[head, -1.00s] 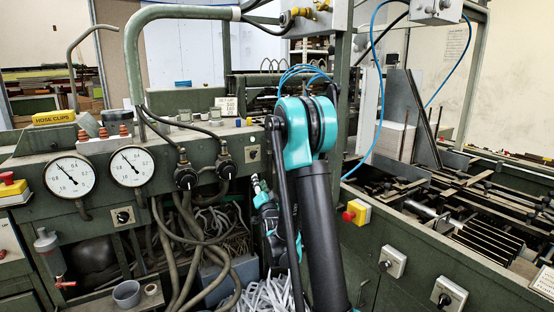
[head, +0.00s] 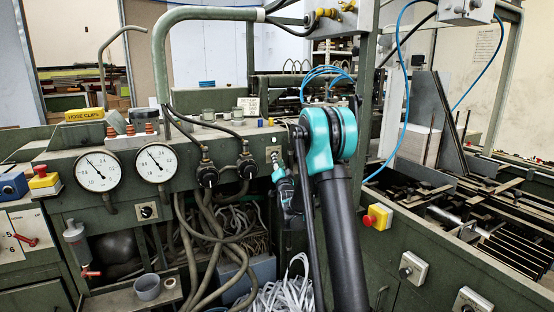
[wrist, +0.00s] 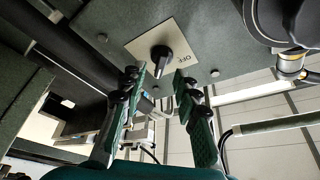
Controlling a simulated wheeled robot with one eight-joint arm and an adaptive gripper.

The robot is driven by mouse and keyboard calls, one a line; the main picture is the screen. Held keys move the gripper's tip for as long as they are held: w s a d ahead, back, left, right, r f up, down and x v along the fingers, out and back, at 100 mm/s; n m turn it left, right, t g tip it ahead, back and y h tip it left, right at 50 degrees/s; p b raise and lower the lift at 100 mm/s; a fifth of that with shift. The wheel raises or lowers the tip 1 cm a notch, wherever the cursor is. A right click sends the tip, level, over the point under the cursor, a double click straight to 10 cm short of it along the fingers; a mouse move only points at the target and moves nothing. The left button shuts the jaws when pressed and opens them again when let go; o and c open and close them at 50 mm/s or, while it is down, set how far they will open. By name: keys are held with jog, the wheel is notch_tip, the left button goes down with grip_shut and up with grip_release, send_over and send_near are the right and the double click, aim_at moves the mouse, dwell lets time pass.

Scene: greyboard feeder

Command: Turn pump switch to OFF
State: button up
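A black rotary knob (wrist: 161,56) sits on a pale square plate (wrist: 140,46) in the wrist view. The letters OFF are printed on the plate, right of the knob. In the head view the same small plate (head: 273,153) seems to show on the green panel, right of the hose fittings, partly hidden by my gripper. My gripper (wrist: 160,79) is open, with its two green fingertips apart and nothing between them. In the wrist view the tips lie just below the knob, one to each side. Contact cannot be told. In the head view my gripper (head: 283,185) is just below the plate.
Two round gauges (head: 98,171) and another selector switch (head: 147,211) are on the panel to the left. Black hose fittings (head: 207,174) stand close left of my gripper. A red button on a yellow box (head: 377,217) is to the right.

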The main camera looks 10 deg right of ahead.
jog(key=x, duration=0.3)
jog(key=shift+w, duration=0.1)
grip_shut()
